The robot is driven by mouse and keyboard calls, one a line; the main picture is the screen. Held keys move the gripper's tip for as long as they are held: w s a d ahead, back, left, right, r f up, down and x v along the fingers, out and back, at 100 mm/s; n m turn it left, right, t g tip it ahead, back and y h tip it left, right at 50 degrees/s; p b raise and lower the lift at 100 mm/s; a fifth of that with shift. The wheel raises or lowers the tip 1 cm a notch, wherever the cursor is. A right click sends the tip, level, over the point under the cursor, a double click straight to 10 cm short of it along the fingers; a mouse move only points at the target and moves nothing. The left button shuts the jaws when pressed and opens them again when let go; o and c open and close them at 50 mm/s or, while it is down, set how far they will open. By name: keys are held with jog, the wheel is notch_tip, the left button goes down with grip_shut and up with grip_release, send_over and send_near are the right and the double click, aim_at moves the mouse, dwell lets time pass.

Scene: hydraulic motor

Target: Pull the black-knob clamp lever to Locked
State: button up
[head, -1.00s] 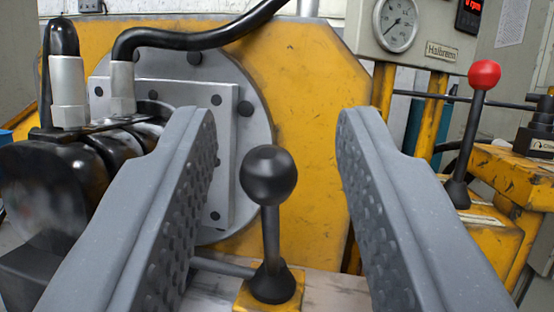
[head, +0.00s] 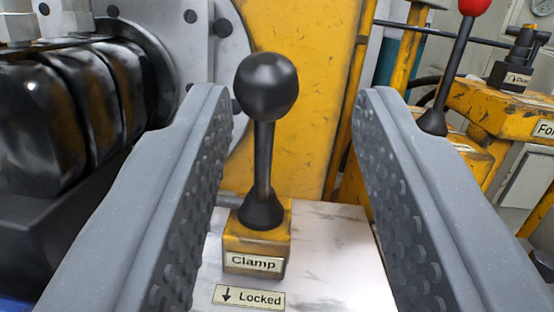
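The clamp lever (head: 263,160) has a black ball knob (head: 266,87) on a black stem and stands upright on a yellow block with a "Clamp" label (head: 254,263). A "Locked" label (head: 249,297) with an arrow pointing down the picture lies on the pale plate in front of the block. My gripper (head: 292,98) is open and empty, with one grey finger on each side of the lever.
The black motor body (head: 70,110) stands close on the left, by a grey flange (head: 170,25). A red-knob lever (head: 455,65) stands on yellow framework at the right. A yellow plate (head: 300,90) rises behind the clamp lever. The pale plate (head: 330,245) is bare right of the block.

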aim_at(262, 135)
jog(key=s+a+f+m+g+h+b, duration=0.1)
jog(key=s+a+f+m+g+h, duration=0.15)
jog(key=a+f+m+h, duration=0.2)
jog(key=w, duration=0.4)
jog(key=w+d+b, duration=0.1)
jog(key=w, duration=0.4)
jog(key=w+d+b, duration=0.1)
jog(key=w, duration=0.4)
jog(key=shift+w+d+r, duration=0.1)
jog(key=shift+d+r, duration=0.05)
jog(key=shift+r, duration=0.05)
grip_shut()
